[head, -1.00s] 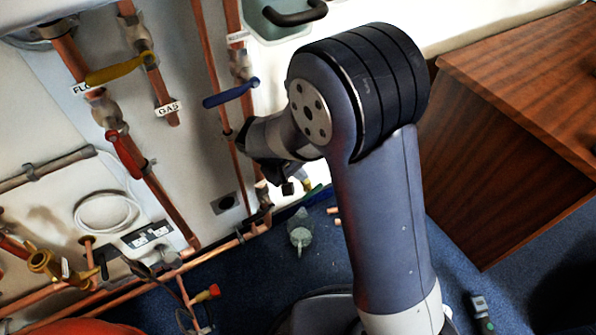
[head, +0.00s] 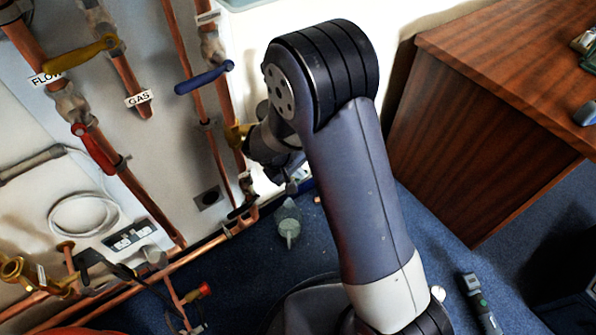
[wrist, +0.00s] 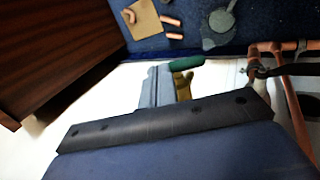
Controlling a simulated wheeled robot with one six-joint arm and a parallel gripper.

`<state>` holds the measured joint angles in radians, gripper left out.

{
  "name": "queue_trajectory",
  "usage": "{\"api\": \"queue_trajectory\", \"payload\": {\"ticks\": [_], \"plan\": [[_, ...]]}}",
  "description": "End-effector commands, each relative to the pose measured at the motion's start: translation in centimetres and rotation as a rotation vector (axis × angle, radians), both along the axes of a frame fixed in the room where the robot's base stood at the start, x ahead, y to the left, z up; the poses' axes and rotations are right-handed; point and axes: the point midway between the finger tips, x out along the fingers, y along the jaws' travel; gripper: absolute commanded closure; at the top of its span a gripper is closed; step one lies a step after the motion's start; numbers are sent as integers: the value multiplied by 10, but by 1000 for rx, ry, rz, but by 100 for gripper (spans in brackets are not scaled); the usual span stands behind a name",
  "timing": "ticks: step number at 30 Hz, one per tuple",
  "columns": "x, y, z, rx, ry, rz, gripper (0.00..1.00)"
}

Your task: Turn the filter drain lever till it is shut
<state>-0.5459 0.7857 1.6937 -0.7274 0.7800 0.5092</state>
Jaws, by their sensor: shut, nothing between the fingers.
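A lever with a green grip (wrist: 184,63) on a brass valve body (wrist: 182,84) shows in the wrist view, just right of my fingertips. I take it for the filter drain lever, but no label on it is readable. The grip points up and to the right there. My gripper (wrist: 157,72) is shut and empty, with its grey fingers close beside the green grip. I cannot tell whether they touch. In the head view my arm hides the fingers and most of that area.
A yellow lever (head: 88,49), a blue lever (head: 204,78) and a red lever (head: 93,148) sit on wall pipes at the left. Low copper pipes (head: 200,250) run along the wall. A wooden desk (head: 480,130) stands at the right. A grey-green object (head: 289,224) lies on the blue carpet.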

Motion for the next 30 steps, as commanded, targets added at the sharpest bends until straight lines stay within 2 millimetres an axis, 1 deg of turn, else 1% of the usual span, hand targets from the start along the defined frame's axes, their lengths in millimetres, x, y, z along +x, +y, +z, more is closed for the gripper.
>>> {"api": "queue_trajectory", "payload": {"ticks": [7, 12, 21, 30], "plan": [[2, -4, 0, 44, 30, -4, 100], [5, -9, -7, 117, 79, -4, 100], [9, -15, -14, 111, 77, -1, 100], [12, -20, -18, 110, 77, -1, 100]]}}
